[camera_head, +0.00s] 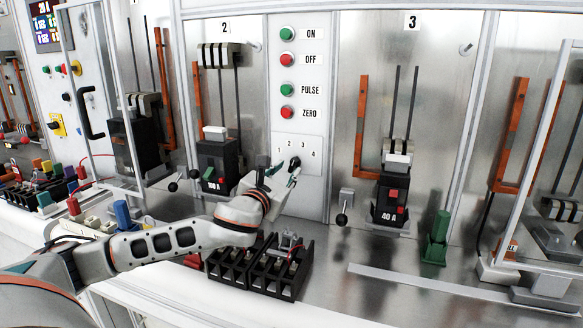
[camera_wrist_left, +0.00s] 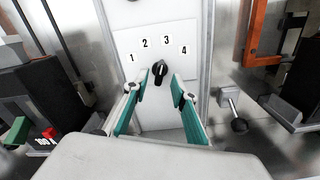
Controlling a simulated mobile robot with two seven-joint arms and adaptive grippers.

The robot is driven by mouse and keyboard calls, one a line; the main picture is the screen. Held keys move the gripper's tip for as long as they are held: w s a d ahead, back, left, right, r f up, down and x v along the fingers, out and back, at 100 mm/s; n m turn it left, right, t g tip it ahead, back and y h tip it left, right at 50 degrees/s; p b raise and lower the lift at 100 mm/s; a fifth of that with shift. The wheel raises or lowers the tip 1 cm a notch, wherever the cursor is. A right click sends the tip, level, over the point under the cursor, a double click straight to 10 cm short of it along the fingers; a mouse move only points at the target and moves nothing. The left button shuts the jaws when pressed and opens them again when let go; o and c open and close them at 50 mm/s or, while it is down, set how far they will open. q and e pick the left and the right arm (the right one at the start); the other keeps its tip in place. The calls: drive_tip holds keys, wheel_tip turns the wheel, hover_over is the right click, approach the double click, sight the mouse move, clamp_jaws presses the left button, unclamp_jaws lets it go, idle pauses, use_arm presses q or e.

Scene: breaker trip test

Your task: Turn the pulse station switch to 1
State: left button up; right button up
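The pulse station switch is a small black rotary knob (camera_head: 295,163) on a white plate (camera_head: 313,141) marked 1 to 4, under the ON, OFF, PULSE and ZERO buttons. In the left wrist view the knob (camera_wrist_left: 160,70) sits below the numbers, its long part hanging down. I cannot tell for sure which number it points to. My left gripper (camera_head: 279,176) is in front of the plate. In the left wrist view its teal-padded fingers (camera_wrist_left: 161,85) are apart, one on each side of the knob, with visible gaps. My right gripper is not in view.
Green and red buttons (camera_head: 287,61) are above the plate. A 100 A breaker (camera_head: 217,165) stands left and a 40 A breaker (camera_head: 390,196) right. A lever with a black ball (camera_head: 342,219) is close on the right. A black block (camera_head: 276,271) sits below my left arm.

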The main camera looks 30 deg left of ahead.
sight(292, 165)
use_arm(q)
drive_tip(key=shift+x, duration=1.25)
drive_tip(key=shift+w+a, duration=0.1)
drive_tip(key=shift+w, duration=0.45)
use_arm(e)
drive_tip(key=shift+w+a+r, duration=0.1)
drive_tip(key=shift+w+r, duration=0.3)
use_arm(q)
clamp_jaws()
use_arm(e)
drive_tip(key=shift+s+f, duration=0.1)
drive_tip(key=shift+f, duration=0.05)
